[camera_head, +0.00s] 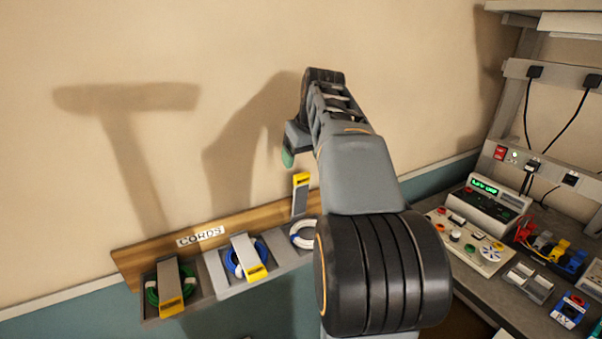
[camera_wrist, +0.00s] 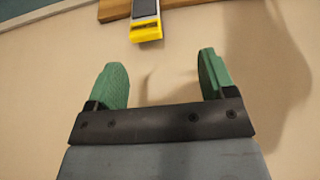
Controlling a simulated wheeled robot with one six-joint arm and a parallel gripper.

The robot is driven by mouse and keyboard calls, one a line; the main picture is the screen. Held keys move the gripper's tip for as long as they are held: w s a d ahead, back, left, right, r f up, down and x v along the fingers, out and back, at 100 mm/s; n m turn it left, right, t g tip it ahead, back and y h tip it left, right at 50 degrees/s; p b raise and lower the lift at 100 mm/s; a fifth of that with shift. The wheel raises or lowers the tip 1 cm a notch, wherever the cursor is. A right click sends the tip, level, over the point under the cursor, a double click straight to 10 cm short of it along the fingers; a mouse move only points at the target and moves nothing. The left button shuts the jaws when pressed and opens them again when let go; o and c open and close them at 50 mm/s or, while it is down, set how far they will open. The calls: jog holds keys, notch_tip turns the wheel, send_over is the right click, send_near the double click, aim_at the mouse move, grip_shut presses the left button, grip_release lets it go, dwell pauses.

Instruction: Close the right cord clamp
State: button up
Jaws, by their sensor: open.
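The right cord clamp (camera_head: 299,197) is a grey bar with a yellow tip and stands upright above its holder. A coiled white cord (camera_head: 303,234) lies in that holder, partly hidden behind my arm. In the wrist view the raised clamp (camera_wrist: 146,26) shows at the top, its yellow tip pointing toward my gripper (camera_wrist: 163,70). My gripper is open and empty, with green fingers spread apart. In the head view my gripper (camera_head: 288,158) is close to the wall above the clamp, apart from it, and only one green finger shows.
The left clamp (camera_head: 171,289) lies down over a green cord, and the middle clamp (camera_head: 246,257) lies down over a blue cord. The wooden rack board (camera_head: 150,257) bears a CORDS label (camera_head: 201,236). A cluttered workbench (camera_head: 499,302) stands at right. The wall above the rack is clear.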

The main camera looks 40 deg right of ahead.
aim_at(303, 175)
jog(key=d+x, duration=0.1)
jog(key=x, duration=0.7)
jog(key=d+p+x, duration=0.1)
jog(key=x, duration=0.3)
jog(key=shift+w+d+r, duration=0.15)
jog(key=shift+w+d, duration=0.15)
jog(key=shift+w, duration=0.05)
jog(key=shift+c, duration=0.4)
jog(key=c, duration=1.2)
jog(key=shift+b, duration=0.3)
